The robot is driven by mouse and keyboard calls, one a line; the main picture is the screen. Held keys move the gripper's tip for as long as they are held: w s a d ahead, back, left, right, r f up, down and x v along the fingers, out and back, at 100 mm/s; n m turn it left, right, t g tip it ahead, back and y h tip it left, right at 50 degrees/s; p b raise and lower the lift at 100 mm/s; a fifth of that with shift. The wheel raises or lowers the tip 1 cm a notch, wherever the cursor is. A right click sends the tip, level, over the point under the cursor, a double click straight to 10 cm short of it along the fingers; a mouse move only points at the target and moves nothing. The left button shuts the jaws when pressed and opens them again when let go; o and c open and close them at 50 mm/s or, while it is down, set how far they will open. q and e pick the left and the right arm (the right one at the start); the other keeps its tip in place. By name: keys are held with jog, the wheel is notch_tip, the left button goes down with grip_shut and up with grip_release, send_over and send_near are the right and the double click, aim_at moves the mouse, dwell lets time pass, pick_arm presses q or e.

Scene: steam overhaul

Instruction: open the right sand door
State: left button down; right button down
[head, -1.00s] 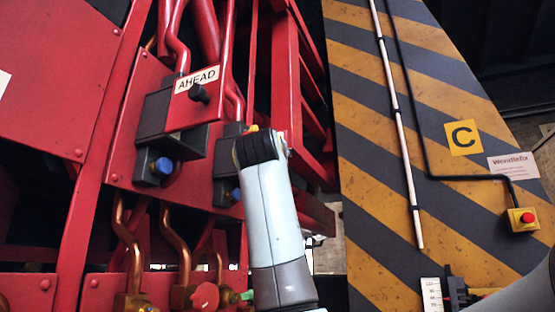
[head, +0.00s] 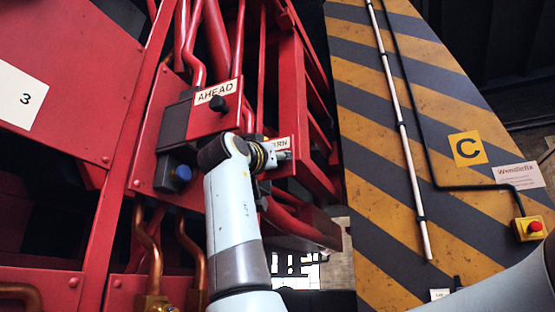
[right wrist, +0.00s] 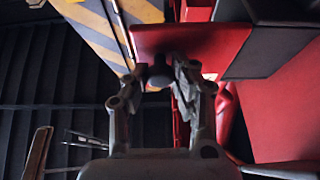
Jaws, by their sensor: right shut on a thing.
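Two dark boxes with red fronts sit on the red frame. The left one has a plate reading AHEAD (head: 216,92) and a black knob (head: 217,104). The right one has a plate ending in RN (head: 279,143), and my wrist hides most of it. My right gripper (right wrist: 158,74) is shut on a dark round knob (right wrist: 158,80) beside a red panel (right wrist: 190,42). In the head view the gripper (head: 282,156) is small, at the RN plate. How far this door stands open I cannot tell. My left gripper is not in view.
Copper pipes (head: 190,250) run below the boxes.

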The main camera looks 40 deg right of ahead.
jog(key=shift+r, duration=0.1)
jog(key=c, duration=1.1)
grip_release()
jog(key=shift+o, duration=0.2)
